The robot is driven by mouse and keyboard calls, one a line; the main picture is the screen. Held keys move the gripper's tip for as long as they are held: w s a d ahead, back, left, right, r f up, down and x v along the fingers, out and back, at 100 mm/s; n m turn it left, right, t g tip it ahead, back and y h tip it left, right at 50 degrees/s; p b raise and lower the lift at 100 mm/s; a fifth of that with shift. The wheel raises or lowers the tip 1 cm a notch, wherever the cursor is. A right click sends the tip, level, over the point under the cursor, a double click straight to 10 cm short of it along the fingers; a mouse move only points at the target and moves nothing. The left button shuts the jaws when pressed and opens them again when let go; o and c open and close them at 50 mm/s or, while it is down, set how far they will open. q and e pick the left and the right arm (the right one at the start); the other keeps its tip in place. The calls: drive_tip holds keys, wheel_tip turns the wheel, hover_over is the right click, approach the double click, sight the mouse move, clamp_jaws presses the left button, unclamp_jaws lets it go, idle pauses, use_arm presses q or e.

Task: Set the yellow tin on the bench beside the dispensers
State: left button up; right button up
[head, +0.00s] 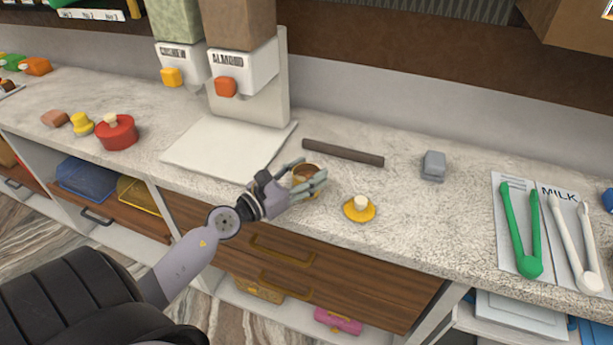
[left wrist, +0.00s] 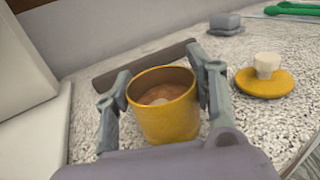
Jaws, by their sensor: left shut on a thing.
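The yellow tin (left wrist: 165,118) is an open round pot with brown contents, between the fingers of my left gripper (left wrist: 162,100) in the left wrist view. In the head view the left gripper (head: 308,180) is shut on the tin (head: 305,173), at the bench top (head: 400,215); I cannot tell whether the tin touches the surface. Fingers hide part of it. The dispensers stand to the back left: one marked ALMOND (head: 240,75) with an orange knob, one beside it (head: 183,60) with a yellow knob. My right gripper is not in view.
A yellow lid with a pale knob (head: 359,209) lies right of the tin. A dark bar (head: 343,152) lies behind it, and a grey block (head: 433,166) farther right. A white board (head: 215,150) lies before the dispensers.

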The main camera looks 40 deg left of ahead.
use_arm(q)
drive_tip(key=shift+r, duration=0.15)
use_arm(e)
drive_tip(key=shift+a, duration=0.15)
use_arm(q)
drive_tip(key=shift+f, duration=0.25)
drive_tip(key=o, duration=1.3)
drive_tip(key=shift+c, duration=0.2)
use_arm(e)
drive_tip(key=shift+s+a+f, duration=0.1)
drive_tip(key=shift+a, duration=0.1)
use_arm(q)
drive_tip(key=shift+r, duration=0.15)
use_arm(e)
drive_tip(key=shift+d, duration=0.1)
